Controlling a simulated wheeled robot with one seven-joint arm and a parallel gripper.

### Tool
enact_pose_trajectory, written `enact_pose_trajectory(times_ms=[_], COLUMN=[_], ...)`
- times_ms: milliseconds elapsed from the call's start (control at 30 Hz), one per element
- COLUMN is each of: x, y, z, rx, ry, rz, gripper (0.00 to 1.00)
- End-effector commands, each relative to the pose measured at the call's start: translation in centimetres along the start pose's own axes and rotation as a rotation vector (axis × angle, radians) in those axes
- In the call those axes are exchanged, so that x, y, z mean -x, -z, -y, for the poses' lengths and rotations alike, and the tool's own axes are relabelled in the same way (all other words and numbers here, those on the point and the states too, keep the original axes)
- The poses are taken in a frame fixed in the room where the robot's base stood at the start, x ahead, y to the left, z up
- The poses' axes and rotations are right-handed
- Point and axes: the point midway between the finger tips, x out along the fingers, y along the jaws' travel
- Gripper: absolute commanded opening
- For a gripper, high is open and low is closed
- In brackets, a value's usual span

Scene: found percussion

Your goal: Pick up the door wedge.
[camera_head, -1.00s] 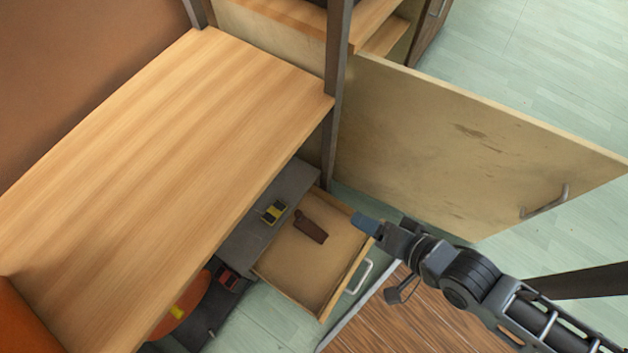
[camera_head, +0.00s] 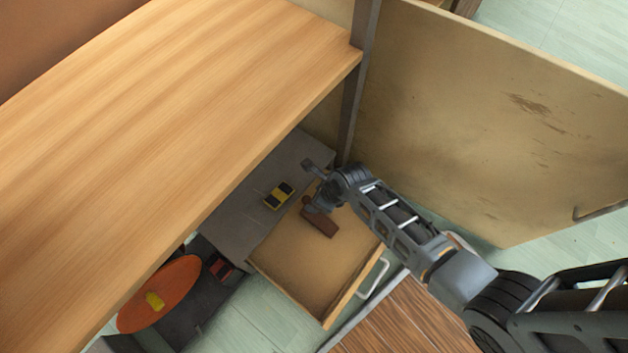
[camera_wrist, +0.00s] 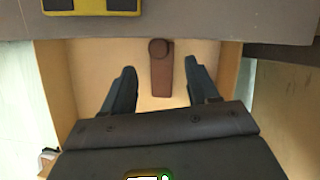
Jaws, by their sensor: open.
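The door wedge is a brown, tapered piece with a round knob at one end. It lies in the open wooden drawer (camera_head: 310,285), partly hidden by my arm in the head view, where the wedge (camera_head: 321,223) shows below my gripper (camera_head: 311,205). In the wrist view the wedge (camera_wrist: 161,75) lies on the drawer floor, its knob end away from me. My gripper (camera_wrist: 160,78) is open, with one dark finger on each side of the wedge and gaps between. I cannot tell how far above the wedge the fingertips are.
A yellow and black object (camera_head: 279,196) sits on the grey cabinet top (camera_head: 232,213) behind the drawer. A wooden table (camera_head: 180,110) overhangs at left, and an open door panel (camera_head: 480,120) stands at right. An orange disc (camera_head: 160,285) is at lower left.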

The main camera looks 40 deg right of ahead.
Motion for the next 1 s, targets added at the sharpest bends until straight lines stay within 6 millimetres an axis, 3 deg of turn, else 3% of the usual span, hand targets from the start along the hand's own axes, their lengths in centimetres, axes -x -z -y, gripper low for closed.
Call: enact_pose_trajectory(times_ms=[100, 367, 633, 933, 1000], x=[-1.6, -3.4, -7.0, -7.3, -7.3], y=[0.1, 0.1, 0.2, 0.1, 0.1], z=[0.0, 0.0, 0.0, 0.0, 0.0], rx=[-0.002, 0.000, 0.001, 0.001, 0.001], ry=[-0.001, 0.000, 0.001, 0.002, 0.002], rz=[-0.001, 0.000, 0.000, 0.001, 0.001], gripper=[0.59, 0.59, 0.59, 0.59, 0.53])
